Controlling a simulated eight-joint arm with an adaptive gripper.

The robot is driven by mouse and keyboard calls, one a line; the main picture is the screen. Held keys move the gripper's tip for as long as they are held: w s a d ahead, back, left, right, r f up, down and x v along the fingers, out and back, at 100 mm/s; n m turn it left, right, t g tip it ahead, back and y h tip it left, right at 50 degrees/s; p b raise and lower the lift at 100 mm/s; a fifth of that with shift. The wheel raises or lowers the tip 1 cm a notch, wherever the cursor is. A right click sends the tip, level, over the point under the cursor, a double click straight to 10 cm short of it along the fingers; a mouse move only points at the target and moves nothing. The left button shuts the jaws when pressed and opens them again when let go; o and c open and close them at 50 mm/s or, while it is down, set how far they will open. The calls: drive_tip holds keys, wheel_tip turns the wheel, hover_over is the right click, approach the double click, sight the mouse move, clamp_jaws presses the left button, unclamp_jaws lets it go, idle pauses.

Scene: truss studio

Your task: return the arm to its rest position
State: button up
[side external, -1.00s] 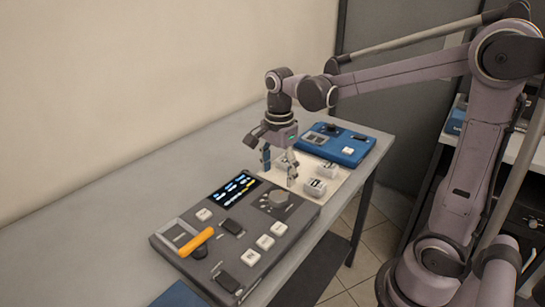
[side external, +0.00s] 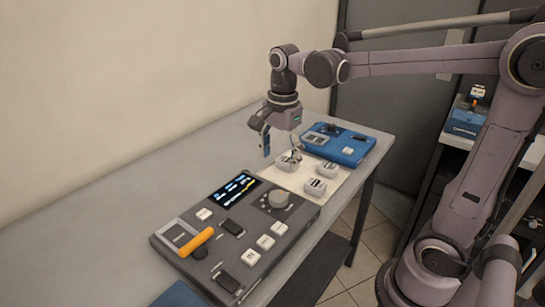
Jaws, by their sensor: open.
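My gripper (side external: 281,146) hangs over the white mat (side external: 283,178), with its fingers pointing down. Its jaws are open, one finger to the left and one to the right, with nothing held between them. The right fingertip overlaps a small grey-white block (side external: 289,161) in the picture; I cannot tell whether they touch. Two more such blocks stand on the mat, one in the middle (side external: 313,167) and one at the near right (side external: 315,187). My arm reaches in from the right.
A dark grey control panel (side external: 178,265) with a lit screen, white buttons, a dial and an orange lever (side external: 197,241) lies in front of the mat. A blue panel (side external: 339,151) lies behind it. The grey table (side external: 95,217) is clear at left. A wall stands behind the table.

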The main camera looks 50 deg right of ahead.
drive_tip(key=s+a+f+n+t, duration=0.4)
drive_tip(key=s+n+t, duration=0.2)
drive_tip(key=n, duration=1.2)
drive_tip(key=shift+s+a+t, duration=0.15)
drive_tip(key=shift+s+t, duration=0.25)
drive_tip(key=shift+s, duration=0.35)
